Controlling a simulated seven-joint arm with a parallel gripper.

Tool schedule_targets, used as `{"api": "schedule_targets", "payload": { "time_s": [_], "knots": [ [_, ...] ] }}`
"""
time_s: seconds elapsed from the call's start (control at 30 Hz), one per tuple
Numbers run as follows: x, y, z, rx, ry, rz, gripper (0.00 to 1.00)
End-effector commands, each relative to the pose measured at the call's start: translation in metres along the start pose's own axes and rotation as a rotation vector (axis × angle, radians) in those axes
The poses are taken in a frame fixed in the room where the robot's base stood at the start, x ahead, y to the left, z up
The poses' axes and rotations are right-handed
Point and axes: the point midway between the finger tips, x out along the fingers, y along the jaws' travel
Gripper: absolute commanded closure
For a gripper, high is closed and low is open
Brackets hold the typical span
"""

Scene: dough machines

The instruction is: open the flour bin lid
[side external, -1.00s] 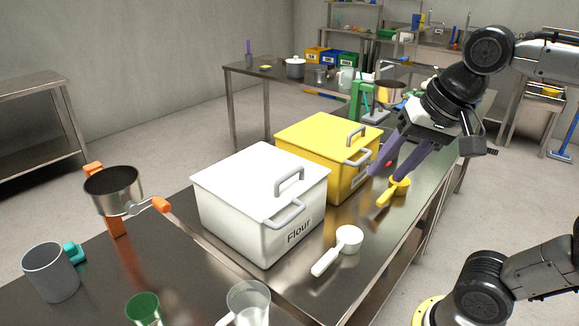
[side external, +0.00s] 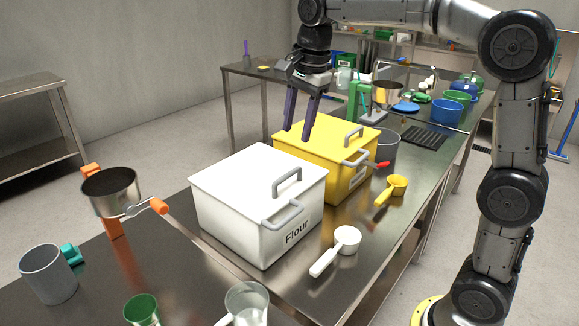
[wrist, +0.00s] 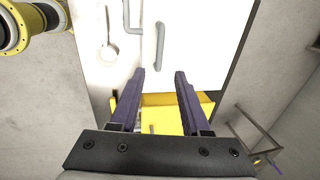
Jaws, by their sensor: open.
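The white flour bin (side external: 234,222) stands on the steel table, marked "Flour" on its front. Its white lid (side external: 235,172) lies flat and closed on top, with a grey handle (side external: 287,180) on it. A second grey handle (side external: 283,215) is on the bin's front face. My gripper (side external: 298,136) is open and empty, pointing down above the yellow bin, behind the flour bin's lid. In the wrist view the lid (wrist: 195,50) and its grey handle (wrist: 160,45) lie beyond my two purple fingers (wrist: 159,72), apart from them.
The yellow bin (side external: 345,140) stands right behind the flour bin. A white scoop (side external: 346,236) and a yellow scoop (side external: 397,186) lie on the table to the right. A metal pot on an orange stand (side external: 110,190) is at left.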

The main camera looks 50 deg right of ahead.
Motion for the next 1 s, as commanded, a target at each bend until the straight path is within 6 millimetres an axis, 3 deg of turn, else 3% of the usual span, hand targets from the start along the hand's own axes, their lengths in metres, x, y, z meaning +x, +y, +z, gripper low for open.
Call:
{"api": "schedule_targets", "payload": {
  "time_s": [0.3, 0.5, 0.7, 1.0],
  "knots": [
    [0.063, 0.001, 0.000, -0.002, 0.000, 0.004, 0.53],
    [0.095, 0.001, 0.001, -0.002, -0.001, 0.002, 0.53],
    [0.109, 0.000, 0.000, -0.002, 0.000, -0.001, 0.53],
    [0.112, 0.000, 0.000, -0.002, 0.000, -0.001, 0.53]
  ]
}}
